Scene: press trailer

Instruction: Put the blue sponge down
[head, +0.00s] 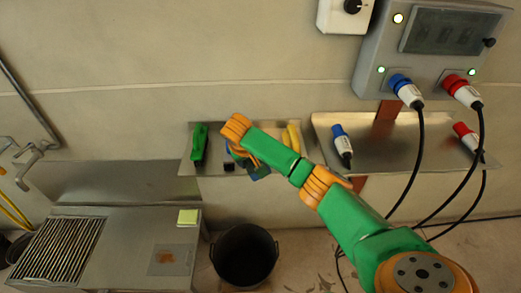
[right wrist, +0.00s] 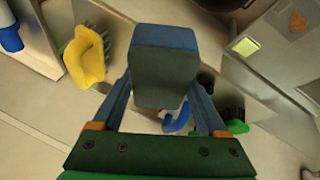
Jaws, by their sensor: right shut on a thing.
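My right gripper (head: 254,170) is over the small wall shelf (head: 212,170) in the head view, partly hidden by its own arm. In the right wrist view its two fingers (right wrist: 160,112) are shut on the blue sponge (right wrist: 163,68), a block with a blue edge and a dark green face. In the head view only a small bluish-green part of the sponge shows below the wrist. I cannot tell whether the sponge touches the shelf. My left gripper is not in view.
A blue hooked item (right wrist: 177,119) shows below the sponge. A metal tray (head: 375,150) with plugs is to the right. A black bucket (head: 244,278) stands below.

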